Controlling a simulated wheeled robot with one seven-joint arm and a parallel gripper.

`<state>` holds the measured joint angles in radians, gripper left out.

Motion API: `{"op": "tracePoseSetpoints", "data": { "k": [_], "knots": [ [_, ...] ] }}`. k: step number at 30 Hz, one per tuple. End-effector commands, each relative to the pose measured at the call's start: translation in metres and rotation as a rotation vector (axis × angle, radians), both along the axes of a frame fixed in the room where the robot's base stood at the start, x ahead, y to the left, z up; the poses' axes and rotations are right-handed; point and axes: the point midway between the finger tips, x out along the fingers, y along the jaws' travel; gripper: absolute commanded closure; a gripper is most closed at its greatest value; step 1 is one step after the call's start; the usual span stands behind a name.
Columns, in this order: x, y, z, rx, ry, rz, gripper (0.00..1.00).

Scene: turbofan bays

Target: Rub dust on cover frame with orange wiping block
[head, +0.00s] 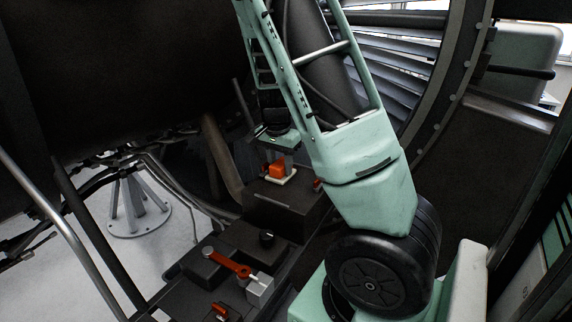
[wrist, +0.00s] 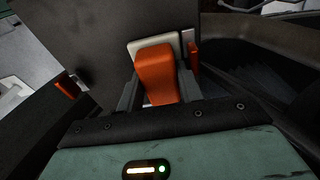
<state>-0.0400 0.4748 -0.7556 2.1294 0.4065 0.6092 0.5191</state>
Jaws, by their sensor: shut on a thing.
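The orange wiping block (head: 277,170) is between the fingers of my gripper (head: 279,157), which is shut on it. In the wrist view the orange block (wrist: 155,77) stands between the two grey fingers. A thin cream pad (head: 284,180) is at the block's far end, close to or touching the top of a dark box (head: 286,206); I cannot tell if there is a gap. The pad also shows in the wrist view (wrist: 139,46). I cannot make out the cover frame or any dust on it for certain.
A small orange part (head: 318,184) is just right of the block, also in the wrist view (wrist: 194,62). A grey stand (head: 135,205) is at the left.

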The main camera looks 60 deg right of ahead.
Motion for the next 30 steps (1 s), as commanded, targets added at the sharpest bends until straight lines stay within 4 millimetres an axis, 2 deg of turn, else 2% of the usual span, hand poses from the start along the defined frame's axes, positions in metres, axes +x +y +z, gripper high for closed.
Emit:
{"op": "tracePoseSetpoints", "data": {
  "k": [10,27,30],
  "knots": [
    [0.001,0.001,0.003,0.002,0.000,0.001,0.82],
    [0.000,0.001,0.058,0.001,-0.001,-0.001,0.82],
    [0.000,0.001,0.061,0.001,0.000,0.000,0.82]
  ]
}}
